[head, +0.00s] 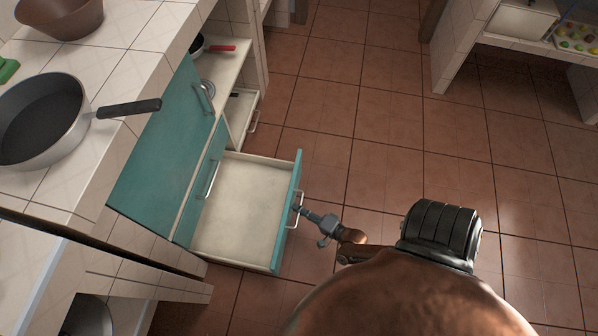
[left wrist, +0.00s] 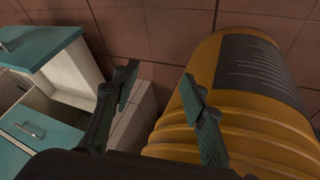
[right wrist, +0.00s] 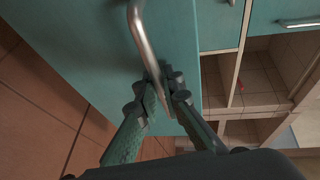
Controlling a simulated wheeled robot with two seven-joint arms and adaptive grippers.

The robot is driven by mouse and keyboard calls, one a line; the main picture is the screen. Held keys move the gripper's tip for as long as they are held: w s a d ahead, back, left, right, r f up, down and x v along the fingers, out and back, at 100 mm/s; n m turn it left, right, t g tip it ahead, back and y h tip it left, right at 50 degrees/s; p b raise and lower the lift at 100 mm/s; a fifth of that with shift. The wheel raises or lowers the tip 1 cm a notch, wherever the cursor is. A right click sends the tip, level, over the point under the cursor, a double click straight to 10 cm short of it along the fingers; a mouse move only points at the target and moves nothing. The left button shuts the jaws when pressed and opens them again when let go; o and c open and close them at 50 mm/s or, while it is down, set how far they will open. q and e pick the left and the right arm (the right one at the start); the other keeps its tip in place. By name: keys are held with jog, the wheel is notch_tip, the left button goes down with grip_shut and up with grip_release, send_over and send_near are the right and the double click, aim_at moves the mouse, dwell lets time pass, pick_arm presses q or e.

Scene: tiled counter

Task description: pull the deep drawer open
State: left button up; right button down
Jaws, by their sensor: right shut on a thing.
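The deep drawer (head: 240,222) is pulled well out of the tiled counter in the head view, and its pale inside looks empty. Its teal front (head: 287,215) carries a metal bar handle (head: 295,208). My right gripper (head: 300,209) is at that handle. In the right wrist view my right gripper (right wrist: 163,92) is shut on the handle (right wrist: 143,35), with the teal front just behind it. My left gripper (left wrist: 158,82) shows only in the left wrist view. Its fingers are spread apart with nothing between them.
Teal doors (head: 165,140) stand left of the drawer. A smaller drawer (head: 241,116) is partly out behind it. A pan (head: 45,118) sits on the counter, its handle over the edge. A yellow ribbed object (left wrist: 245,100) is close to my left gripper. Open tiled floor (head: 400,140) lies to the right.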

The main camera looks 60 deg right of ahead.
jog(key=c, duration=2.3)
grip_release()
jog(key=shift+c, duration=0.2)
jog(key=v, duration=1.2)
